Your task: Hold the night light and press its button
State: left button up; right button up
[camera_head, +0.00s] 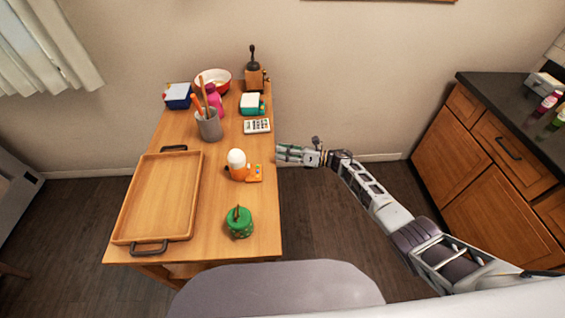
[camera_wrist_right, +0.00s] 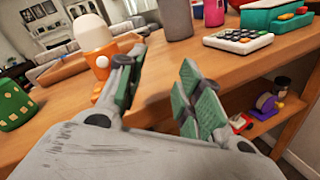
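The night light (camera_head: 238,161) has a white dome on an orange body and stands upright on the wooden table, right of the tray. It also shows in the right wrist view (camera_wrist_right: 96,35), with a pale round button on its front, partly covered by one of my fingers. My right gripper (camera_head: 284,152) is just off the table's right edge, to the right of the night light and apart from it. In the wrist view its green-padded fingers (camera_wrist_right: 158,70) are spread with nothing between them. My left gripper is not in view.
A small orange item (camera_head: 256,173) lies beside the night light. A wooden tray (camera_head: 123,236) fills the table's left side. A green jar (camera_head: 239,222) stands in front.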

jog(key=s+a+n+g+y, duration=0.1)
jog(key=s+n+g, duration=0.4)
jog(key=n, duration=0.6)
jog(key=shift+s+r+n+g, duration=0.3)
jog(key=shift+s+r+n, duration=0.1)
jog(key=shift+s, duration=0.4)
